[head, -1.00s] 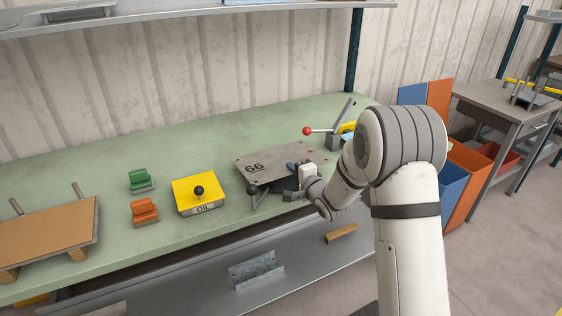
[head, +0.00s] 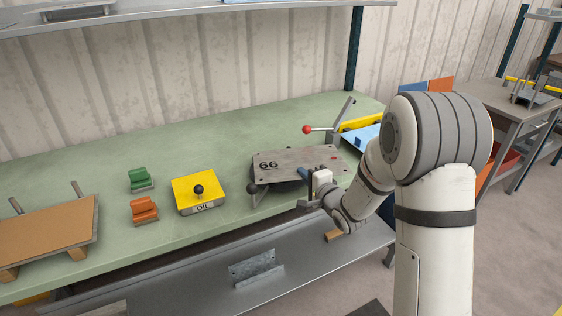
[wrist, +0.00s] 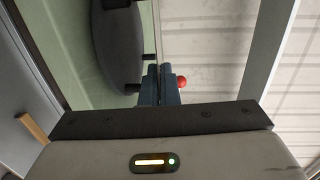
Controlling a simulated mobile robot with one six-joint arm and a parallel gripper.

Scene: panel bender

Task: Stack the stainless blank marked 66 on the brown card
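The stainless blank marked 66 (head: 300,162) is a flat grey plate with a small red mark near its right end. My gripper (head: 310,188) is shut on its front edge. In the wrist view my two blue fingers (wrist: 160,85) are close together, with the plate seen as a thin edge-on line between them. The brown card (head: 48,232) lies at the bench's left end, on a support with wooden blocks and two upright pins.
A yellow OIL box (head: 183,187) with a black knob, an orange block (head: 144,210) and a green block (head: 140,179) stand between plate and card. A red-knobbed lever (head: 308,129) and blue-yellow tool (head: 362,124) are behind right. The bench's back left (head: 60,165) is clear.

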